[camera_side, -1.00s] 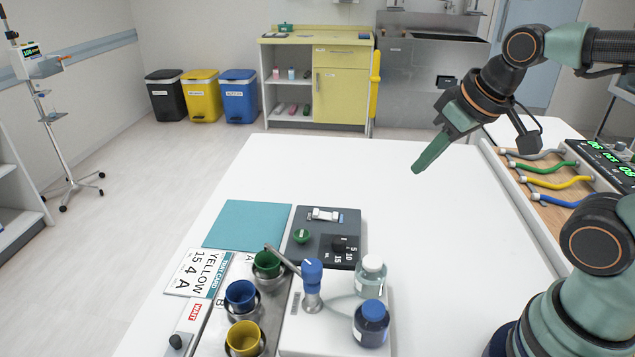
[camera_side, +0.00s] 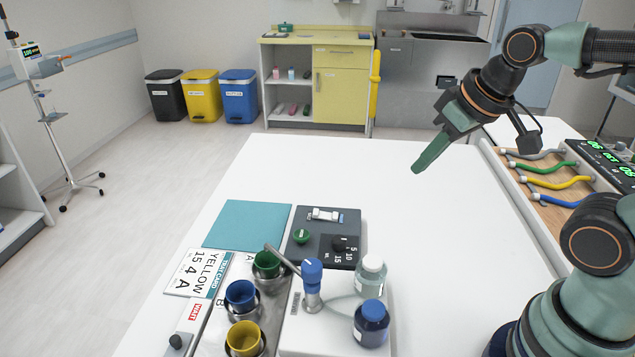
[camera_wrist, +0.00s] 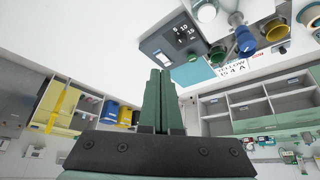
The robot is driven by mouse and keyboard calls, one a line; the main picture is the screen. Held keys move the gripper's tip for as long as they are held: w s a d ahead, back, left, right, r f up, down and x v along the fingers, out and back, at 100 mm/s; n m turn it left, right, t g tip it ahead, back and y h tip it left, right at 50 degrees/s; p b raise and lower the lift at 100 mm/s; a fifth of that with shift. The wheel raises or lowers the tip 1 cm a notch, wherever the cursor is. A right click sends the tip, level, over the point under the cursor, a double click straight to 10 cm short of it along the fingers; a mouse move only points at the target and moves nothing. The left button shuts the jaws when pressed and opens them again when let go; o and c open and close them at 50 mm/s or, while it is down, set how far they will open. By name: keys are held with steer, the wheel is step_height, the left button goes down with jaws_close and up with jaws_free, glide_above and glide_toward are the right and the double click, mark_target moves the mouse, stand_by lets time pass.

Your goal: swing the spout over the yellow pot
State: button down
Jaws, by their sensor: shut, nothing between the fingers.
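The spout (camera_side: 283,260) is a metal tube on a post with a blue knob (camera_side: 312,271), beside the pots in the side view. Its tip is near the green pot (camera_side: 267,264), on the far side of the pot row. The blue pot (camera_side: 240,294) is in the middle. The yellow pot (camera_side: 244,339) is nearest the camera, and the spout is away from it. My gripper (camera_side: 417,170) is shut and empty, above the white table, to the right of and beyond the spout. Its closed fingers also show in the wrist view (camera_wrist: 161,75).
A dark control box (camera_side: 325,252) with a green button and a dial stands beyond the spout. Two bottles, one clear (camera_side: 370,278) and one blue (camera_side: 371,326), stand right of it. A card (camera_side: 198,273) reads "YELLOW 15 4 A". The table's middle (camera_side: 320,170) is clear.

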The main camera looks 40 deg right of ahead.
steer(key=c, duration=0.7)
jaws_free()
steer(key=shift+w+a, duration=0.1)
steer(key=shift+a, duration=0.1)
steer(key=shift+c, duration=0.2)
steer(key=o, duration=0.3)
steer(key=w+a+m+g, duration=0.3)
steer(key=a+m, duration=0.1)
steer(key=a, duration=0.6)
steer(key=shift+w+r+y, duration=0.25)
steer(key=shift+w+y, duration=0.15)
steer(key=m+g, duration=0.3)
steer(key=m, duration=0.1)
glide_toward(312, 265)
steer(key=shift+h, duration=0.4)
steer(key=f, duration=0.9)
steer(key=shift+s+a, duration=0.15)
steer(key=shift+a, duration=0.2)
steer(key=shift+c, duration=0.3)
jaws_close()
